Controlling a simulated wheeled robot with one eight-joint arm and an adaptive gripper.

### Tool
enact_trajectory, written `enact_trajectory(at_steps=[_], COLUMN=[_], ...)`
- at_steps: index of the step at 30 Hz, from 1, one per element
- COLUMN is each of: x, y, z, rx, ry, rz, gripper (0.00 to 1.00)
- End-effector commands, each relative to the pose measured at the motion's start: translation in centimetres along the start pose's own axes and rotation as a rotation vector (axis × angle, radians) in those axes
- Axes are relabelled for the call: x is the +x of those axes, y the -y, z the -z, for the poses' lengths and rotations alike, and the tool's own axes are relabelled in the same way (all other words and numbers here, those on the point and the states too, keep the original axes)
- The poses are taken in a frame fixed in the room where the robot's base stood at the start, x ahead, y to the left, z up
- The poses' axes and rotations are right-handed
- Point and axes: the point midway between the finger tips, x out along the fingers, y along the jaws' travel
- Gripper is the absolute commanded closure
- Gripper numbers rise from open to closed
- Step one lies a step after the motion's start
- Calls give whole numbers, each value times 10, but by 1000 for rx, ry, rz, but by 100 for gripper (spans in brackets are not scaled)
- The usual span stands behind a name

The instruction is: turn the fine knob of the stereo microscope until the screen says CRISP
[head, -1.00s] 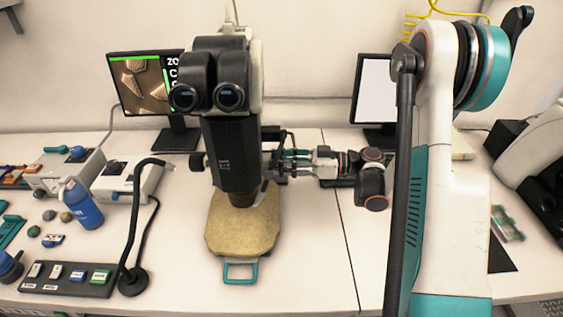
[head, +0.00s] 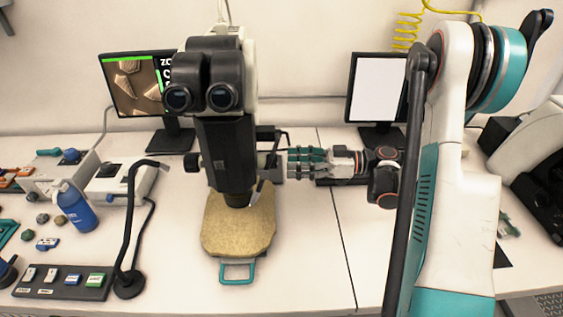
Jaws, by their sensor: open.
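The stereo microscope (head: 226,150) stands mid-bench with its black eyepieces facing me. A dark knob (head: 191,162) sticks out on its left side. On its right side, dark focus parts (head: 268,161) show beside the column; which is the fine knob I cannot tell. My gripper (head: 290,162) is open and empty, just right of these parts, fingers pointing left at them. Contact is not visible. The screen (head: 135,84) behind left shows brown angular grains and a green bar along its top. Its text is mostly hidden by the eyepieces, so I cannot read the focus word.
A gooseneck lamp (head: 131,225), a blue bottle (head: 76,206) and a row of labelled blocks (head: 62,282) lie to the left. A second, blank monitor (head: 377,88) stands behind my arm. The bench in front right of the microscope is clear.

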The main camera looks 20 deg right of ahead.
Motion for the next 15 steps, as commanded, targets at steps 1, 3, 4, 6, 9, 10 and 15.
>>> enact_trajectory(at_steps=[1,3,4,6,9,10,15], x=[-12,-26,-31,-42,-54,-56,-64], y=[-1,-1,-1,-1,0,0,0], z=[0,0,0,0,0,0,0], rx=[0,0,0,0,0,0,0], ry=[0,0,0,0,1,1,1], rz=[-5,-5,-3,-4,-2,-2,1], gripper=[46,46,46,46,46,46,46])
